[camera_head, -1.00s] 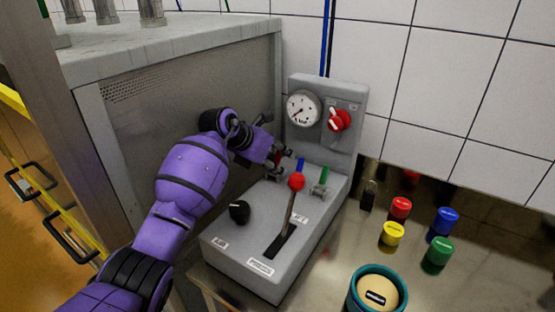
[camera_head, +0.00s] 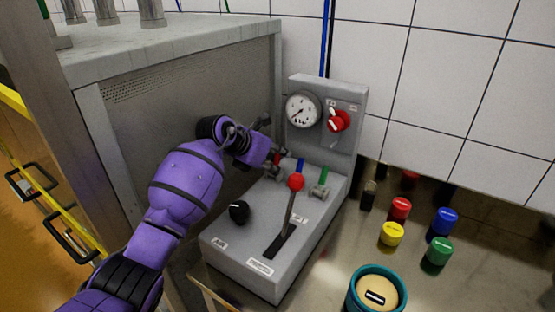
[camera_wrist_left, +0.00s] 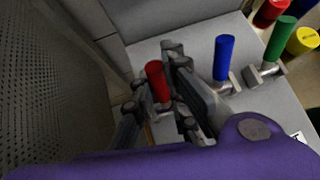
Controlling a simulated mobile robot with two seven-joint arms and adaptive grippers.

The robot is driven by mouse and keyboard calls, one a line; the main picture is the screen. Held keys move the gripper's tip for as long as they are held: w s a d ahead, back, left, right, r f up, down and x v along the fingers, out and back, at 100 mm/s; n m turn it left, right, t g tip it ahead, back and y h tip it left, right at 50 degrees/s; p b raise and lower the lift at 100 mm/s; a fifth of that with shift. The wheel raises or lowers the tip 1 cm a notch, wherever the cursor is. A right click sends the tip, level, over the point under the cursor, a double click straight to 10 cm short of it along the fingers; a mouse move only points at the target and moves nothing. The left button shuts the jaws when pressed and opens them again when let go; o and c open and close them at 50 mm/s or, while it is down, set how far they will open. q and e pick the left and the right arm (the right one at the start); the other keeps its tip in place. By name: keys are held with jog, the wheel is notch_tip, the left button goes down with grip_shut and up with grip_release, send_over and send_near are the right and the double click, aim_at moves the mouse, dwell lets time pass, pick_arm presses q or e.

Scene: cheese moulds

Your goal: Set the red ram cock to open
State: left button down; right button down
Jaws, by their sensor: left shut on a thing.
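The red ram cock has a red cylindrical handle (camera_wrist_left: 157,80) on a metal valve body, low in the middle of the left wrist view. Its handle stands up, leaning slightly left in that view. My left gripper (camera_wrist_left: 150,88) has its fingers on either side of this handle and is shut on it. In the head view the left gripper (camera_head: 274,157) is at the back left of the grey control box (camera_head: 235,262), and the red cock is mostly hidden by the gripper. My right gripper is not in view.
Beside it stand a blue cock (camera_wrist_left: 224,57) and a green cock (camera_wrist_left: 279,40). A lever with a red knob (camera_head: 296,182), a black knob (camera_head: 239,212), a gauge (camera_head: 303,110) and a red rotary switch (camera_head: 338,121) are close. Coloured pots and a teal mould (camera_head: 352,300) stand right.

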pick_arm(q)
jog(key=shift+s+a+f+t+h, duration=0.1)
jog(key=shift+s+a+t+h, duration=0.1)
jog(key=shift+a+t+h, duration=0.15)
jog(key=shift+s+a+f+t+h+b, duration=0.15)
jog(key=shift+t+h+b, duration=0.15)
jog(key=shift+t, duration=0.15)
jog(key=shift+s+a+t+h+b, duration=0.1)
jog(key=shift+s+t+h+b, duration=0.25)
jog(key=shift+t+h+b, duration=0.3)
jog(key=shift+s+t, duration=0.1)
jog(key=shift+t, duration=0.15)
jog(key=shift+r+m, duration=0.25)
jog(key=shift+m, duration=0.05)
jog(key=shift+r, duration=0.2)
